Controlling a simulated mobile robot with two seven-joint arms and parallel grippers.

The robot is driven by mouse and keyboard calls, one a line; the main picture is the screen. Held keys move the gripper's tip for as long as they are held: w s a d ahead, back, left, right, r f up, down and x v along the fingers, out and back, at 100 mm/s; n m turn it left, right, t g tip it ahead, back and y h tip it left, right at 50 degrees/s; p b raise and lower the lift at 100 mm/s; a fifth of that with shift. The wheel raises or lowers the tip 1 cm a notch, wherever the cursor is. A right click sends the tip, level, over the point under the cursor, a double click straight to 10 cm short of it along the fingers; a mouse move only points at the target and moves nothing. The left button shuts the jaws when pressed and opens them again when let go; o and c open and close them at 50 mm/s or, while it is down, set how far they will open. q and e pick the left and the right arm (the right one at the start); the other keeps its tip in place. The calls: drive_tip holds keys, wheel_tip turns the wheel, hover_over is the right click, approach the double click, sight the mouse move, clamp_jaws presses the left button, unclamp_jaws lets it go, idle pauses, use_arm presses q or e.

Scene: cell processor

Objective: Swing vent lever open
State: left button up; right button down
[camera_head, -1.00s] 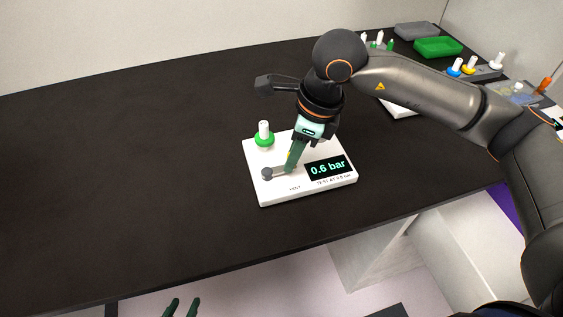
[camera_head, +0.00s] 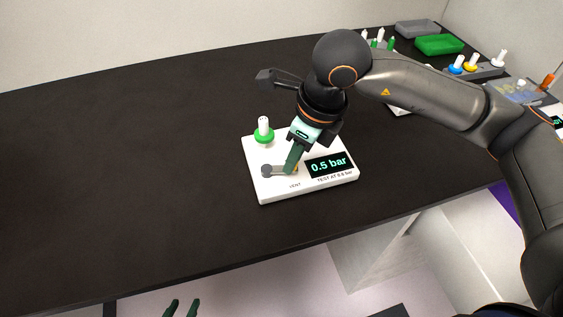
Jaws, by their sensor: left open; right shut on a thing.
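The white test unit (camera_head: 300,191) lies on the black table, its display (camera_head: 329,165) reading 0.5 bar. The grey vent lever (camera_head: 277,170) is at its front left, above the VENT label, with a round dark pivot at the left and its arm pointing right. My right gripper (camera_head: 291,170) reaches down from the upper right and is shut on the lever's free end, which its fingers partly hide. My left gripper (camera_head: 182,308) shows only as two green fingertips at the bottom edge, apart and empty, below the table's front edge.
A white fitting with a green ring (camera_head: 263,133) stands at the unit's back left corner, close to my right gripper. A green tray (camera_head: 438,46), a grey tray (camera_head: 416,29) and a rack of coloured caps (camera_head: 470,70) are at the back right. The table's left side is clear.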

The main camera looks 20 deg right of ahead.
drive_tip(key=shift+s, duration=0.1)
drive_tip(key=shift+a+m, duration=0.1)
drive_tip(key=shift+m, duration=0.2)
drive_tip(key=shift+s+a+f+m+b, duration=0.15)
drive_tip(key=shift+s+m+b, duration=0.3)
drive_tip(key=shift+m, duration=0.45)
drive_tip(key=shift+s+a+m+h, duration=0.1)
drive_tip(key=shift+s+m+h, duration=0.25)
drive_tip(key=shift+m, duration=0.45)
drive_tip(key=shift+w, duration=0.1)
